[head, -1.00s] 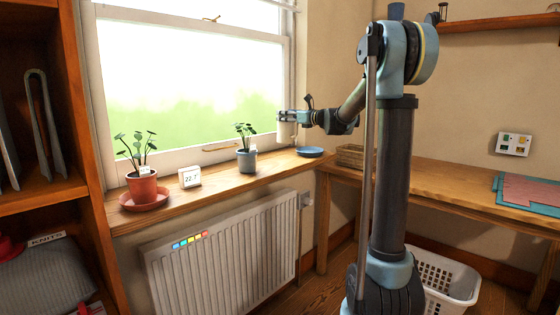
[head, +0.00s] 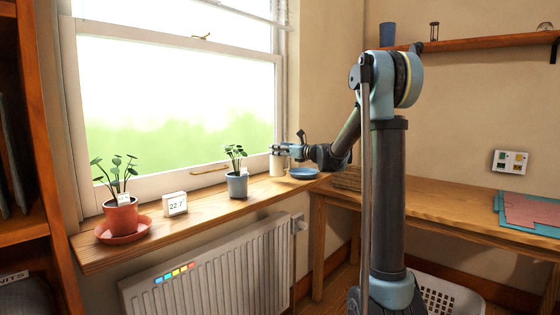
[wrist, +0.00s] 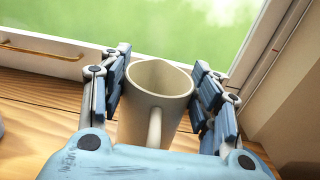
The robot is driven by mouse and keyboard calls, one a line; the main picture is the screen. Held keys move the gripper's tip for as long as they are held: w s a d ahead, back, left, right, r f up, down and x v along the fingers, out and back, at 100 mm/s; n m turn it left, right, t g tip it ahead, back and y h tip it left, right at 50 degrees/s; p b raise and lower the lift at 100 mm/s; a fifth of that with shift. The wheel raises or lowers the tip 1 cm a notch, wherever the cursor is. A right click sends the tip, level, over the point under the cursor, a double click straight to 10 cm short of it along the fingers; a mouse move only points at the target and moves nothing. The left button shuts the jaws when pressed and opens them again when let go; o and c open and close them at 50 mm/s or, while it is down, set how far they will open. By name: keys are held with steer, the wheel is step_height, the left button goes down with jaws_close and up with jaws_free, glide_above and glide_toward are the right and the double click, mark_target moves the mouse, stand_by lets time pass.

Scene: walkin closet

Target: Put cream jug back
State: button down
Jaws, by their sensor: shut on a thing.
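The cream jug (wrist: 157,95) is a plain cream-coloured vessel, seen from above in the wrist view with its open rim up and its handle towards me. My gripper (wrist: 160,88) is shut around it, one finger on each side. In the head view the jug (head: 278,163) is upright at the far end of the wooden windowsill (head: 205,207), between the grey-blue plant pot and the blue saucer. My gripper (head: 279,150) is at its upper part. Its base is low over the sill; I cannot tell whether it touches.
The grey-blue plant pot (head: 237,184) stands left of the jug, and a blue saucer (head: 303,174) is close on its right. The window glass is behind. A wooden desk (head: 430,203) is at right.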

step_height(320, 180, down, 4)
steer(key=shift+r, duration=0.2)
steer(key=c, duration=0.6)
jaws_free()
steer(key=shift+o, duration=0.2)
steer(key=shift+s+d, duration=0.1)
steer(key=v, duration=1.2)
steer(key=s+d+f+n+g+h, duration=0.1)
steer(key=s+f+n+g+h, duration=0.1)
steer(key=s+f+n, duration=0.45)
steer(key=s+d+f+n+g+h, duration=0.1)
steer(key=s+n+g+h, duration=0.15)
steer(key=s, duration=0.65)
steer(key=s+f+n+g+h, duration=0.1)
steer(key=s+f+n, duration=0.35)
steer(key=s, duration=0.35)
steer(key=s+d+f+n+g+h, duration=0.1)
steer(key=s+d+f+n+h, duration=0.3)
steer(key=s, duration=0.6)
steer(key=s+d+f+n+g+h, duration=0.2)
steer(key=s+d+f+n+h, duration=0.2)
steer(key=s+d+f+n, duration=0.4)
steer(key=s+d+f, duration=0.2)
steer(key=s+d, duration=0.1)
steer(key=shift+s+d+f, duration=0.25)
steer(key=shift+s+f, duration=0.05)
